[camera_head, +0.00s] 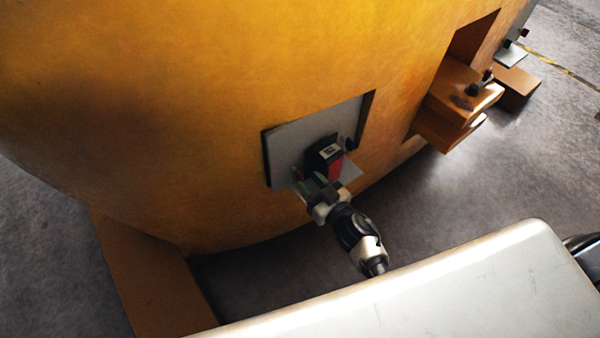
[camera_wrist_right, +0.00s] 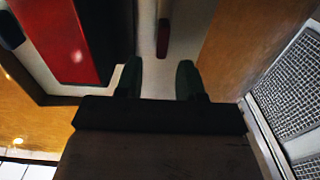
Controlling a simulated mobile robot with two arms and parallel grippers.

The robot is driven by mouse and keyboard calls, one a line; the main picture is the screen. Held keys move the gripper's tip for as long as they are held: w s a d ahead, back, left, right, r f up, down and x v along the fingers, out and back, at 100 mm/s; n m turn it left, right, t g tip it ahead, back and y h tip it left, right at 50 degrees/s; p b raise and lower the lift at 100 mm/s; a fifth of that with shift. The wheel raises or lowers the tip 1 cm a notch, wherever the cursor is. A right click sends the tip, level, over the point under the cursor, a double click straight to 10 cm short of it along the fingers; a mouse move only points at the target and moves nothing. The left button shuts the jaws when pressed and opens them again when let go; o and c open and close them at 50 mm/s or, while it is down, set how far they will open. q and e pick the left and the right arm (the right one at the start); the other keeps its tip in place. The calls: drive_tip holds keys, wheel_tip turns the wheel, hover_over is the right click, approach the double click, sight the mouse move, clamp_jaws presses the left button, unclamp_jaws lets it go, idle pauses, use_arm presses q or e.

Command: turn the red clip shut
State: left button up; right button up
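In the right wrist view, a narrow red piece with a dark upper end, seemingly the red clip (camera_wrist_right: 163,40), stands out against a grey surface. It lies ahead of the gap between my right gripper's two dark green fingertips (camera_wrist_right: 158,76). The fingers are apart, nothing shows between them, and they do not appear to touch the clip. In the head view my right gripper (camera_head: 318,186) is at the grey-lined recess, just below a black and red box (camera_head: 325,153). The clip cannot be made out there. My left gripper is not in view.
The box's red face (camera_wrist_right: 62,38) is close on the left in the right wrist view. The recess sits in a large yellow casting (camera_head: 200,80). An orange bracket (camera_head: 455,95) with dark fittings juts out at right. Grey floor (camera_head: 480,190) is open beyond it.

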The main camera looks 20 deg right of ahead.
sight(303, 175)
drive_tip(key=shift+x, duration=2.25)
drive_tip(key=shift+c, duration=0.3)
drive_tip(key=shift+a, duration=0.1)
clamp_jaws()
